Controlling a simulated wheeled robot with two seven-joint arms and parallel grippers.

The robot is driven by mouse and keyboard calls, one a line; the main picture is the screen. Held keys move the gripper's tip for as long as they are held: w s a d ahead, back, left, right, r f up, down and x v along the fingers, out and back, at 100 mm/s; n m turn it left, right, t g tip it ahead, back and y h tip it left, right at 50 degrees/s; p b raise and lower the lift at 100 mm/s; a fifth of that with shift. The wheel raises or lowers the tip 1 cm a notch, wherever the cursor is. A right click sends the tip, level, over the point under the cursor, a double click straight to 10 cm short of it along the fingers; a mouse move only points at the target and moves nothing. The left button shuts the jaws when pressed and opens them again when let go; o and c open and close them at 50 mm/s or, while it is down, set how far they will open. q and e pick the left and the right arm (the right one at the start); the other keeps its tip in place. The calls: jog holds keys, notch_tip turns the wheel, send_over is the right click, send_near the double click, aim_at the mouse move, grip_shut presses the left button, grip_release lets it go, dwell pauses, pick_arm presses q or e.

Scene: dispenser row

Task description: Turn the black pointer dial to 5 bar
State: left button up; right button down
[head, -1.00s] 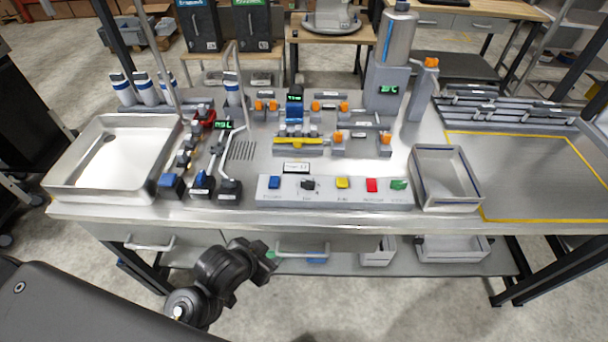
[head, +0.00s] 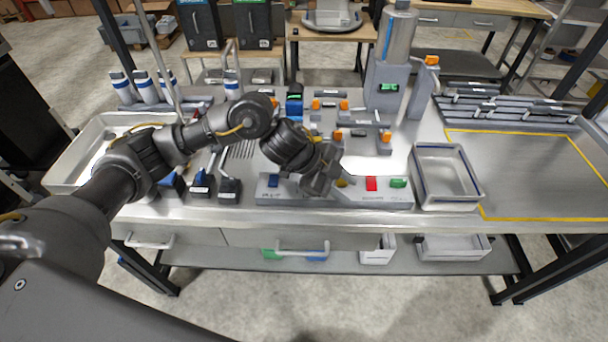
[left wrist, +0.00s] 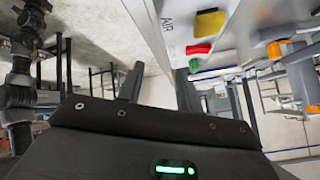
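The grey control panel (head: 385,198) stands along the front of the bench. My left gripper (head: 320,184) is over its left-middle part, beside the yellow button (head: 343,183). Whether it touches the panel I cannot tell. In the left wrist view its two fingers (left wrist: 157,82) are apart with nothing between them. The panel's face with the word AIR (left wrist: 170,25) lies ahead and right of the fingers. My right gripper is not seen.
An empty grey bin (head: 447,199) stands right of the panel. Valves with orange handles (head: 385,136) stand behind. The yellow-outlined area (head: 535,170) is clear.

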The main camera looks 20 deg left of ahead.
pick_arm(q)
jog(key=w+a+r+n+g+y, duration=0.1)
jog(key=w+a+r+y, duration=0.15)
jog(key=a, duration=0.45)
jog(key=w+a+r+n+g+y, duration=0.15)
jog(key=a+r, duration=0.25)
jog(key=a, duration=0.4)
jog(key=shift+t, duration=0.25)
jog(key=p+x, duration=0.1)
jog(key=x, duration=0.2)
jog(key=p+x, duration=0.1)
jog(key=x, duration=0.2)
jog(key=s+p+x, duration=0.1)
jog(key=x, duration=0.2)
jog(key=shift+d, duration=0.25)
jog(key=shift+d+f, duration=0.25)
jog(key=shift+f, duration=0.45)
jog(key=shift+c, duration=0.3)
grip_shut()
